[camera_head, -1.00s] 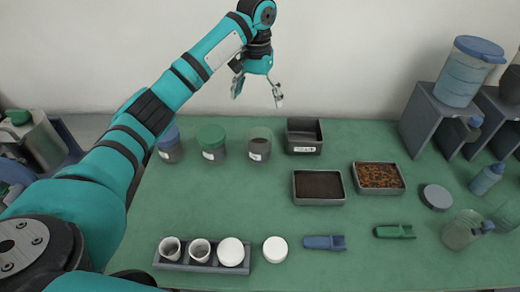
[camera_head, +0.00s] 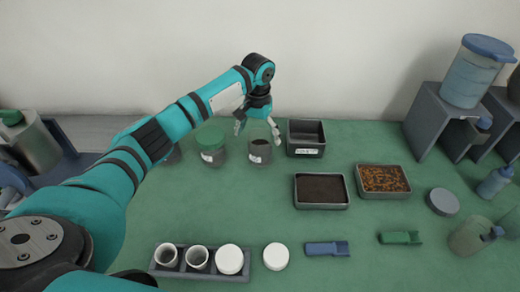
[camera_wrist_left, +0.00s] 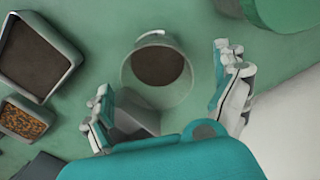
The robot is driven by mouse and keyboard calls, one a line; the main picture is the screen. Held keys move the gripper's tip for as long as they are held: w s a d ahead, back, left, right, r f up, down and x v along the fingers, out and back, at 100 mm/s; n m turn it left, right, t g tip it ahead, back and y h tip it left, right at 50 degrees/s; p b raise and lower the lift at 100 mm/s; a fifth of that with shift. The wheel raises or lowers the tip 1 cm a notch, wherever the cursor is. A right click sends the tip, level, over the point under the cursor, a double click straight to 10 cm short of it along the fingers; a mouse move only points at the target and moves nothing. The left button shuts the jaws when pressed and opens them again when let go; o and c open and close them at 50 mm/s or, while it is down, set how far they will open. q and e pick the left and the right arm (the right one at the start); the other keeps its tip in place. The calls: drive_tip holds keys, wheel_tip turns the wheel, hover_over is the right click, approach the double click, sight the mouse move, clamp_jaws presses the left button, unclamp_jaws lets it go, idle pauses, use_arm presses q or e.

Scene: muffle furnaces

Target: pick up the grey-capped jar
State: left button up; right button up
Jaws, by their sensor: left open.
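A clear open jar (camera_head: 260,153) with dark contents and a white label stands at the back of the green table, with no cap on it. A loose grey cap (camera_head: 443,201) lies at the right. My left gripper (camera_head: 257,131) is open and empty, its fingers at the height of the jar's upper part. In the left wrist view the jar's round mouth (camera_wrist_left: 158,67) shows between the spread fingers, and contact cannot be told. My right gripper is not in view.
A green-capped jar (camera_head: 211,147) stands close on the left. A dark empty bin (camera_head: 305,149) stands close on the right. A soil tray (camera_head: 321,205) and a brown-filled tray (camera_head: 383,194) lie in front. The wall is behind.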

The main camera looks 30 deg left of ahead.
use_arm(q)
drive_tip(key=f, duration=0.5)
drive_tip(key=shift+s+d+f+p, duration=0.1)
drive_tip(key=shift+d+p, duration=0.15)
drive_tip(key=shift+p, duration=0.15)
drive_tip(key=shift+c, duration=0.4)
drive_tip(key=c, duration=0.9)
